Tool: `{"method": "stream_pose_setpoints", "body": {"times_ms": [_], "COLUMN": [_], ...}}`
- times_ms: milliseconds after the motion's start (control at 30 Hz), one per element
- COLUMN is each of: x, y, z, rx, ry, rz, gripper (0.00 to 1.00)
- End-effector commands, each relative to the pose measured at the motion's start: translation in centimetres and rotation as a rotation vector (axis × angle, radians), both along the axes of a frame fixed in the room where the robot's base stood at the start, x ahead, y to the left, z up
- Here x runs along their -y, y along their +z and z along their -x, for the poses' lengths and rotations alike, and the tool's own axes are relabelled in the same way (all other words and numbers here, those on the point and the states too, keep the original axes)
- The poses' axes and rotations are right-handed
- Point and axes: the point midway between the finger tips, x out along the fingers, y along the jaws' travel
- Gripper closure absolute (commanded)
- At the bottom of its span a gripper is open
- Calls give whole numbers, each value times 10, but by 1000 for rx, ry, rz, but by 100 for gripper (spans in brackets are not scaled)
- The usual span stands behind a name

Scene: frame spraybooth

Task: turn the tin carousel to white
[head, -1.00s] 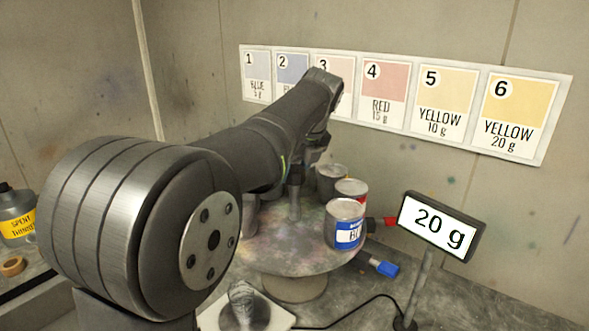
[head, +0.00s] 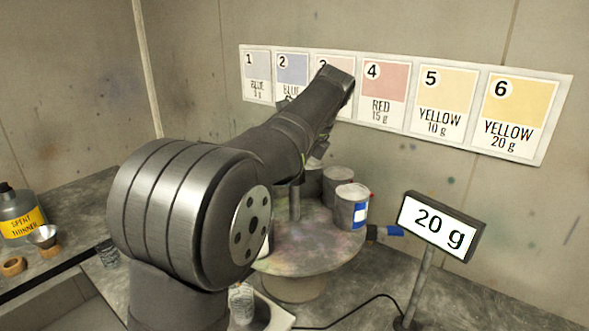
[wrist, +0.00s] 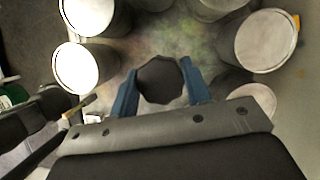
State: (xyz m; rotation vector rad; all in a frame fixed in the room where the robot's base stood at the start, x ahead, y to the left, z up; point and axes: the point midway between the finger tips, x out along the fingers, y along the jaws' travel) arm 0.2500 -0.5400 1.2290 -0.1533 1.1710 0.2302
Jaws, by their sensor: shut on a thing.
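The tin carousel (head: 315,245) is a round, paint-stained turntable with a short central post (head: 295,203). A tin with a blue and white label (head: 351,208) stands at its right edge, with a grey-lidded tin (head: 336,178) behind it. The wrist view shows several tins around the hub, including a bright-lidded tin (wrist: 83,68) at left and a grey-lidded tin (wrist: 265,42) at right. My gripper (wrist: 160,82) is shut on the dark central knob (wrist: 160,80), one blue finger on each side. My arm hides part of the carousel in the head view. I cannot make out a white label.
A scale display (head: 436,226) reading 20 g stands at front right, with a cable on the bench. A blue-ended tool (head: 385,231) lies beyond the carousel's right edge. A spent thinner bottle (head: 20,215) stands at left. Colour cards (head: 400,95) hang on the back wall.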

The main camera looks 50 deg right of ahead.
Motion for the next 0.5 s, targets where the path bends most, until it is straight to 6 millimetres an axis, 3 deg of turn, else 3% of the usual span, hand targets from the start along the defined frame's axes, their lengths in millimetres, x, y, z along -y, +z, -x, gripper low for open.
{"method": "stream_pose_setpoints", "body": {"times_ms": [333, 367, 467, 500], "x": [0, 0, 0, 0], "y": [2, 2, 1, 1], "z": [-1, -1, 0, 0], "rx": [2, 2, 2, 2], "ry": [2, 2, 2, 1], "rz": [4, 4, 3, 2], "gripper": [97, 54, 35, 34]}}
